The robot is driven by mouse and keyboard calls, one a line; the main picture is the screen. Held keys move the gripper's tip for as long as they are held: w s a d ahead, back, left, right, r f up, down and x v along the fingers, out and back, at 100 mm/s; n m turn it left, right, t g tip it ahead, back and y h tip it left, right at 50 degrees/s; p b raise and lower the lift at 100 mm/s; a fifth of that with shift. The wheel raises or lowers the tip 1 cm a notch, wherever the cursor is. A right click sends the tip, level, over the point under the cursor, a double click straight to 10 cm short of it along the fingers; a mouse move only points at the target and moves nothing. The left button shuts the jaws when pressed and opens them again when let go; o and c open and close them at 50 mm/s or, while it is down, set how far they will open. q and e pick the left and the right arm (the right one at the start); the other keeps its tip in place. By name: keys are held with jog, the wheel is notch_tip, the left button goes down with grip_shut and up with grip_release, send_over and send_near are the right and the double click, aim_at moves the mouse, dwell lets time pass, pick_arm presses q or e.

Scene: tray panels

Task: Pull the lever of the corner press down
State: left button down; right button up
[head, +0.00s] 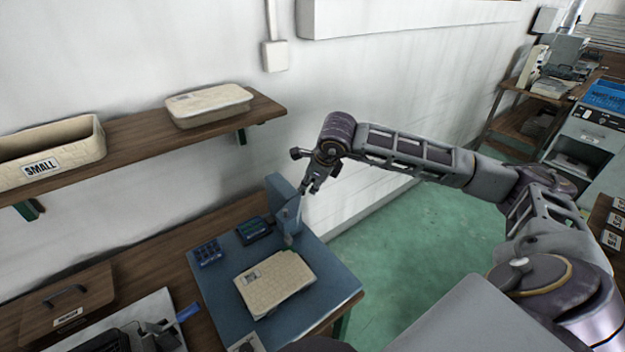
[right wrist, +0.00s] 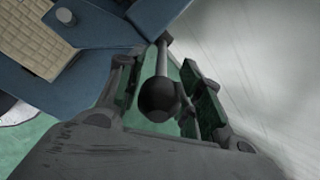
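The corner press has a blue upright column (head: 282,203) at the back corner of a blue base plate (head: 335,287). Its lever is a thin grey rod (right wrist: 163,56) ending in a black ball knob (right wrist: 158,100), clearest in the right wrist view. My right gripper (head: 312,186) is beside the top of the column. In the right wrist view the gripper (right wrist: 160,88) has its fingers apart, with the knob and rod showing between them. I see a gap between the knob and the right-hand finger; contact on the other side is unclear. My left gripper is not in view.
A cream woven panel or tray (head: 275,283) lies on the blue base, with small dark blocks (head: 208,252) beside it. A shelf (head: 135,140) with cream trays is on the wall at left. Green floor (head: 420,255) is open to the right.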

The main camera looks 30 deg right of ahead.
jog(key=shift+w+f, duration=0.15)
jog(key=shift+f, duration=0.15)
grip_shut()
dwell(0.5)
